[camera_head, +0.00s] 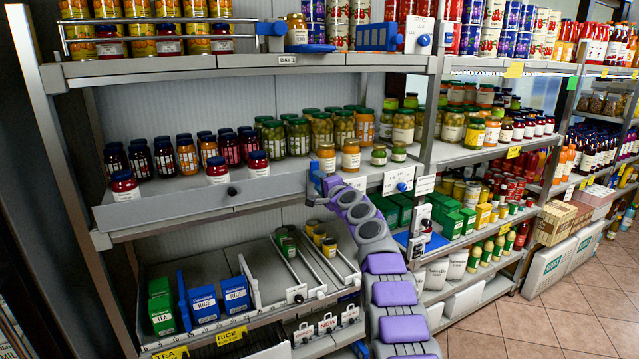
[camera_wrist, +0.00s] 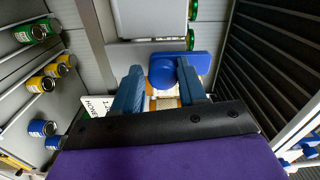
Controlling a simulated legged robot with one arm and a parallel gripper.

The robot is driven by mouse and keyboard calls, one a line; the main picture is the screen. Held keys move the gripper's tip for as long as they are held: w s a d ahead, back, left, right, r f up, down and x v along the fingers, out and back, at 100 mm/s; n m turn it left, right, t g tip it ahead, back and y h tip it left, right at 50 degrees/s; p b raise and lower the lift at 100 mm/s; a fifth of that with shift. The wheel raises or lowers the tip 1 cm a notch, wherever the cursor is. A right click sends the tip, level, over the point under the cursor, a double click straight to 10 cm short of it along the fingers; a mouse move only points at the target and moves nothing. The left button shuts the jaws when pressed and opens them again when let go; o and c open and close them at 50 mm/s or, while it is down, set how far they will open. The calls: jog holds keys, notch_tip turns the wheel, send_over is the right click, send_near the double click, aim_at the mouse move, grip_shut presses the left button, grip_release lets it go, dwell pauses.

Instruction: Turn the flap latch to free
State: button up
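A long grey flap (camera_head: 205,199) runs along the front edge of the middle shelf, with a small dark knob on its face. In the wrist view, a blue latch with a rounded knob (camera_wrist: 163,73) and a flat blue plate (camera_wrist: 192,63) lies straight ahead. My gripper (camera_wrist: 161,88) is open, its two blue fingers to either side of the knob's near side. I cannot tell whether they touch it. In the head view my gripper (camera_head: 325,185) is at the right end of the flap, and my arm hides part of that area.
Jars (camera_head: 218,172) stand close behind the flap. A white plate with a blue knob (camera_head: 402,187) is just right of my gripper. Below are tins in sloping rails (camera_head: 318,238) and boxes (camera_head: 204,303). The tiled floor (camera_head: 555,310) at the right is clear.

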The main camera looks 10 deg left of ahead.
jog(key=o, duration=0.3)
jog(key=shift+o, duration=0.2)
jog(key=shift+r, duration=0.2)
jog(key=shift+d, duration=0.1)
jog(key=b+v, duration=0.8)
jog(key=v, duration=0.9)
jog(key=shift+f+b, duration=0.3)
dwell(0.4)
